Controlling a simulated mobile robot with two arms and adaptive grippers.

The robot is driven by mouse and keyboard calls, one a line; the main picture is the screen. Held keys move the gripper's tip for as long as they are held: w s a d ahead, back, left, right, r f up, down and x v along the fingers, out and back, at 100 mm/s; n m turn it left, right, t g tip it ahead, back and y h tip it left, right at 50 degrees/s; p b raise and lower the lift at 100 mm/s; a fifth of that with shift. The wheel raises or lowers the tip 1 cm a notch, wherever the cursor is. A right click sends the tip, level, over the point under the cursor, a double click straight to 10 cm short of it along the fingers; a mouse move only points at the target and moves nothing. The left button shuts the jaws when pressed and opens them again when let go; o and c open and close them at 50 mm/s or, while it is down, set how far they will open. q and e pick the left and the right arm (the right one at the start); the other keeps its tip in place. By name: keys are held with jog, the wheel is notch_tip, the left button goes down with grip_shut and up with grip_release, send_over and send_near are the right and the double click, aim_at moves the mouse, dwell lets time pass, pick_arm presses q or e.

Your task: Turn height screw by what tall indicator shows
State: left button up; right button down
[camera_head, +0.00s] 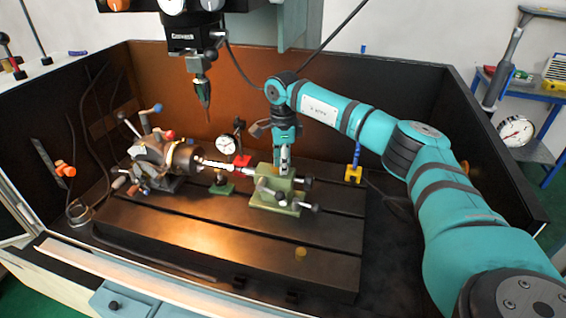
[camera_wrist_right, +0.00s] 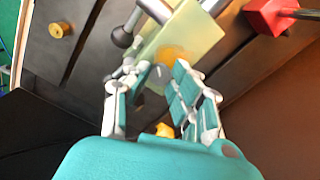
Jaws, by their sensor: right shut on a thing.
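The green tailstock block (camera_head: 268,188) stands on the dark slotted table, and its upper part shows in the wrist view (camera_wrist_right: 200,35). My right gripper (camera_head: 284,166) points down at its top. In the wrist view the right fingers (camera_wrist_right: 160,85) close around the height screw, mostly hidden between the fingertips. A blurred yellowish round patch (camera_wrist_right: 174,55) shows beside them on the block. A white-faced dial indicator (camera_head: 226,145) stands left of the block, near a black post with a red base (camera_head: 242,160); its reading is too small to tell. My left gripper is not in view.
The chuck (camera_head: 168,158) with several coloured-knob levers is at the left, its workpiece reaching toward the block. A spindle head (camera_head: 192,38) hangs above. A small brass knob (camera_head: 300,253) sits on the table front. A yellow-based stand (camera_head: 354,172) is to the right.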

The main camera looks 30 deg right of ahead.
jog(key=c, duration=1.1)
grip_release()
jog(key=shift+r, duration=0.15)
notch_tip(320, 180, up, 12)
jog(key=shift+f, duration=0.15)
